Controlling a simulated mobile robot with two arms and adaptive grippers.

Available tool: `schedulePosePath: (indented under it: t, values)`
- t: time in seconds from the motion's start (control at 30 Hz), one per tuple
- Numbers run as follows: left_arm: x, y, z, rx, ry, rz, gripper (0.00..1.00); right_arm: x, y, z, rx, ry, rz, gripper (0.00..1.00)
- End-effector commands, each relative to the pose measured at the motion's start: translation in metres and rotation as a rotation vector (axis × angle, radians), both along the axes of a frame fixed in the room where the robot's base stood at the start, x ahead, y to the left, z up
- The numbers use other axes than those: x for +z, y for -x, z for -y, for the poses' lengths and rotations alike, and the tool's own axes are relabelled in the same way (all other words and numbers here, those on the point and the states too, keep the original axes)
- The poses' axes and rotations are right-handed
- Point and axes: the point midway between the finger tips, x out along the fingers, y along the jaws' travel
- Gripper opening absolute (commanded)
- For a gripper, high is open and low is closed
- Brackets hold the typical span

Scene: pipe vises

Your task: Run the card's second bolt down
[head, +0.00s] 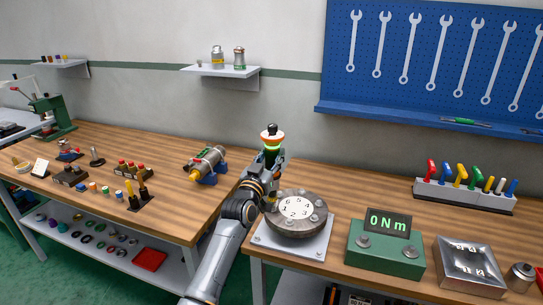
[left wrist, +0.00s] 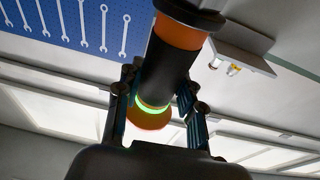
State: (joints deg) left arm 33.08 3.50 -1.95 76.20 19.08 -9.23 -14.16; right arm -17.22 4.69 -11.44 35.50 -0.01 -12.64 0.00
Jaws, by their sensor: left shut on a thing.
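My left gripper (head: 270,168) is shut on a black and orange power tool (head: 271,143), which stands up from the fingers just behind the flange. In the left wrist view, the fingers of my left gripper (left wrist: 155,108) close on both sides of the tool's black body (left wrist: 165,70), and a green ring glows on it. The round dark flange (head: 283,226) sits on a pale square plate. Its white face (head: 297,208) carries numbers, with several bolt heads around it; my gripper partly covers its left edge. A green box's display (head: 388,223) reads 0 Nm. My right gripper is out of view.
A shiny metal tray (head: 470,280) and a small metal can (head: 521,276) stand at the right. A rack of coloured hex keys (head: 463,196) is behind. A pipe-like part (head: 205,164) lies on a blue cradle.

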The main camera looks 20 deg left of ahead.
Motion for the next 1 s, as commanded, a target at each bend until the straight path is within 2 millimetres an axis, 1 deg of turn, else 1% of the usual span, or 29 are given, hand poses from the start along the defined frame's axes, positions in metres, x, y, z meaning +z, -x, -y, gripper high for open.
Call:
schedulePosePath:
  t: [0.03, 0.27, 1.0]
  values:
    - [0.0052, 0.0001, -0.0002, 0.001, 0.001, 0.01, 0.0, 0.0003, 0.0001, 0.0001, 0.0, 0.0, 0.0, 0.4]
    - [0.0054, 0.0001, -0.0002, 0.001, 0.001, 0.01, 0.0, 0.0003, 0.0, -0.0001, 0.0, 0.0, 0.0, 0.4]
    - [-0.0029, 0.0001, -0.0002, 0.001, 0.0, 0.01, 0.0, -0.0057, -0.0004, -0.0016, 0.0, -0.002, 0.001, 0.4]
